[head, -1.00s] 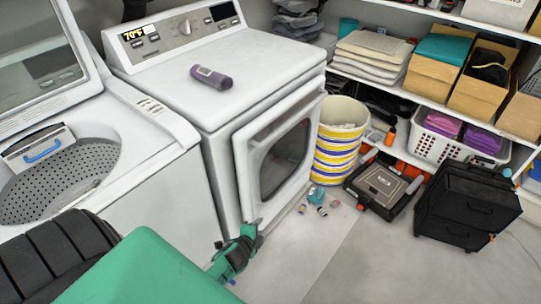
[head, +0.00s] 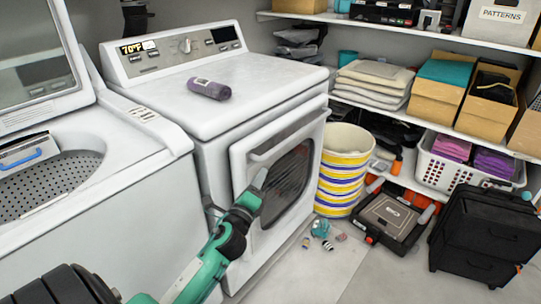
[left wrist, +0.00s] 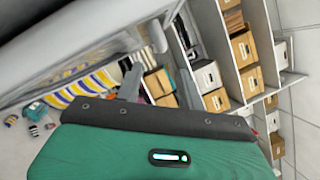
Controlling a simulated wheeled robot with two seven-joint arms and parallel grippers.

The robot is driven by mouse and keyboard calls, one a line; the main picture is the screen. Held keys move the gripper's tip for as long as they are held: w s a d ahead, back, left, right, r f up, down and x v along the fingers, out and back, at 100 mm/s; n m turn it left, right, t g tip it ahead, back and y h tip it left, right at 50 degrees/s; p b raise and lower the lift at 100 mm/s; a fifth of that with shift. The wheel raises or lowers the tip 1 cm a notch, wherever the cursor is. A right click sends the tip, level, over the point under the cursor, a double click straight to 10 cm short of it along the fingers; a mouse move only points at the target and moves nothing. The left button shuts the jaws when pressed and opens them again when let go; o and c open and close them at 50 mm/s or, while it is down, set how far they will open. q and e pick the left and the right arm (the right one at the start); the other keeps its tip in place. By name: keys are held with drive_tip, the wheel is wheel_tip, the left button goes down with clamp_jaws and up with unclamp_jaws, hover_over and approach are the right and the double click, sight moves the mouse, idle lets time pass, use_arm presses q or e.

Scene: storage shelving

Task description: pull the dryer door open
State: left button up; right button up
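The white dryer (head: 215,100) stands in the middle of the head view. Its front door (head: 240,165) has a dark round-cornered window (head: 288,185) and a pale frame. The door looks closed or nearly so; I cannot tell whether there is a gap. My left gripper (head: 260,180) is in front of the door's left part, pointing up at the window's left side. I cannot tell whether it touches the door. Its fingers overlap, so their opening is unclear. In the left wrist view a dark grey finger (left wrist: 131,84) shows beyond the green gripper body. My right gripper is not in view.
A top-loading washer (head: 120,190) with its lid up stands left of the dryer. A purple bottle (head: 209,88) lies on the dryer. A striped bin (head: 343,170), black case (head: 388,220) and black drawer unit (head: 483,235) stand to the right. Small items (head: 321,230) lie on the floor.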

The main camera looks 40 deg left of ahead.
sight(271, 154)
use_arm(q)
drive_tip(key=x, duration=1.1)
drive_tip(key=shift+f, duration=0.1)
clamp_jaws()
